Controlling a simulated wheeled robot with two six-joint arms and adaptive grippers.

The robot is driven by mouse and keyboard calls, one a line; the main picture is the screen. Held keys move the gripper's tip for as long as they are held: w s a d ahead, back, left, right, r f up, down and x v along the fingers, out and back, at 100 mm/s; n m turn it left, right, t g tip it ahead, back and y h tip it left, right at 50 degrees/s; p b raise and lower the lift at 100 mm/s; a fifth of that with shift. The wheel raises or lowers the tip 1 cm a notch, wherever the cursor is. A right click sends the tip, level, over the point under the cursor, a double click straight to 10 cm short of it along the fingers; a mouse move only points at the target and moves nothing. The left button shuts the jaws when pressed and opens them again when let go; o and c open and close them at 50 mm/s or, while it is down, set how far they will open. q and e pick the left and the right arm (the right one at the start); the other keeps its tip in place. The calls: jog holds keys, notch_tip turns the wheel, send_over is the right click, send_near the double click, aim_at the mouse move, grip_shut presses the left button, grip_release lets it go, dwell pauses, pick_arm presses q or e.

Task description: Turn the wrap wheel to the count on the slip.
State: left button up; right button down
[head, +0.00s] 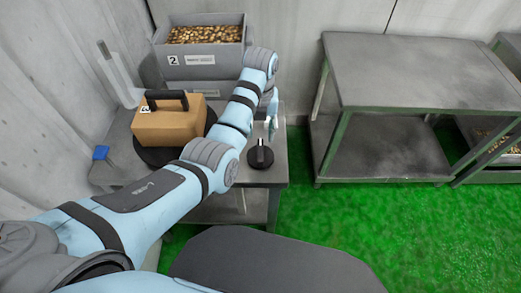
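A brown box (168,126) with a black handle on top sits on a dark round turntable (148,155) on the grey bench. A small black round wheel (262,158) with an upright grey grip lies at the bench's right front. I cannot tell which of these two is the wrap wheel. My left arm reaches across the bench, and its gripper (268,126) points down just behind the small wheel, apparently apart from it. The wrist hides most of the fingers. A small white label (145,108) is on the box; its writing is unreadable. My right gripper is out of view.
A grey bin (204,75) marked 2, full of brass-coloured pieces, stands behind the box. A pale upright post (119,76) and a blue piece (101,153) are at left. An empty grey table (425,72) stands right, with open green floor (330,225) before it.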

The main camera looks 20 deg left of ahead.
aim_at(260, 150)
pick_arm(q)
notch_tip(260, 150, down, 10)
jog(key=shift+f+b, duration=0.1)
jog(key=shift+b, duration=1.15)
grip_shut()
